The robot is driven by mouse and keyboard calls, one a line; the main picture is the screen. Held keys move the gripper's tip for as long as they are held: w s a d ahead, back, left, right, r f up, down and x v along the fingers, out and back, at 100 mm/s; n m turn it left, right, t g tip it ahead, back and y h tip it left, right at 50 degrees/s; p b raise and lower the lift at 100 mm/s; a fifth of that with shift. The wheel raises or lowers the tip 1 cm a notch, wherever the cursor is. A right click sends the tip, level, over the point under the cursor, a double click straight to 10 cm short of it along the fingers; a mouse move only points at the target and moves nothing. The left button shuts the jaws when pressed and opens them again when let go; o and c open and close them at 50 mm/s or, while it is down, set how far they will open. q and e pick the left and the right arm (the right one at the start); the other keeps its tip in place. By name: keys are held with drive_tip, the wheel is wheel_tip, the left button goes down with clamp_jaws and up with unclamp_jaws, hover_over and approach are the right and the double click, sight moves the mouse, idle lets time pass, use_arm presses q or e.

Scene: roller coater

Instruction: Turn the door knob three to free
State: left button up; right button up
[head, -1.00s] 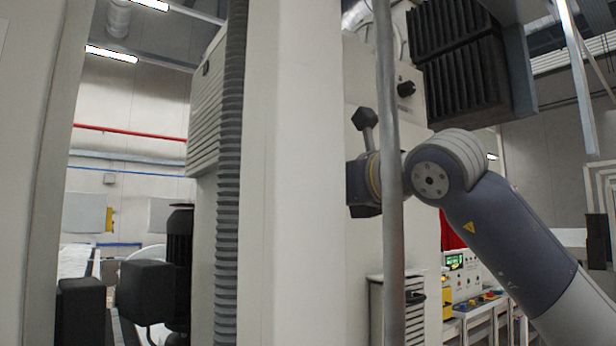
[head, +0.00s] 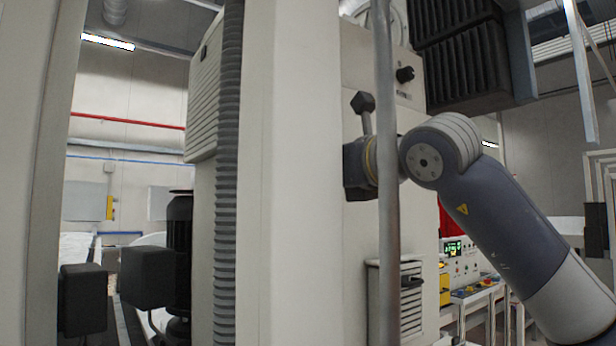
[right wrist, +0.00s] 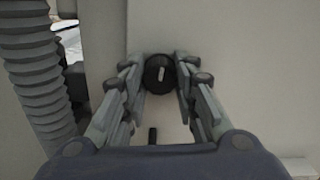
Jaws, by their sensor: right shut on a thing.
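A round black knob (right wrist: 159,74) with a short white mark shows in the right wrist view, on a pale flat panel. The mark is near upright, leaning slightly right. My right gripper (right wrist: 160,78) has its fingers on both sides of this knob and is shut on it. In the head view my right arm comes in from the right, and its fingers are hidden behind a pale column. Another black knob (head: 404,74) sits on the cabinet face above my right wrist, with nothing touching it. My left gripper is in neither view.
A grey vertical pole (head: 388,230) stands in front of my right wrist. The pale column (head: 292,180) and a ribbed grey hose (head: 228,180) stand to its left. A black ribbed block (head: 462,62) hangs above my arm. A small dark peg (right wrist: 152,135) shows below the held knob.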

drive_tip(key=m+b, duration=0.2)
drive_tip(key=b, duration=0.1)
drive_tip(key=shift+f+m, duration=0.15)
drive_tip(key=shift+m, duration=0.25)
drive_tip(key=m+b, duration=0.3)
drive_tip(key=m, duration=0.1)
drive_tip(key=shift+m, duration=0.3)
drive_tip(key=m+b, duration=0.1)
drive_tip(key=m, duration=0.1)
drive_tip(key=m+b, duration=0.2)
drive_tip(key=m, duration=0.1)
drive_tip(key=shift+s+r, duration=0.1)
drive_tip(key=shift+r, duration=0.1)
drive_tip(key=shift+r+m+b, duration=0.1)
drive_tip(key=shift+m+b, duration=1.1)
drive_tip(key=shift+m, duration=1.3)
drive_tip(key=o, duration=1.1)
drive_tip(key=shift+d, duration=0.1)
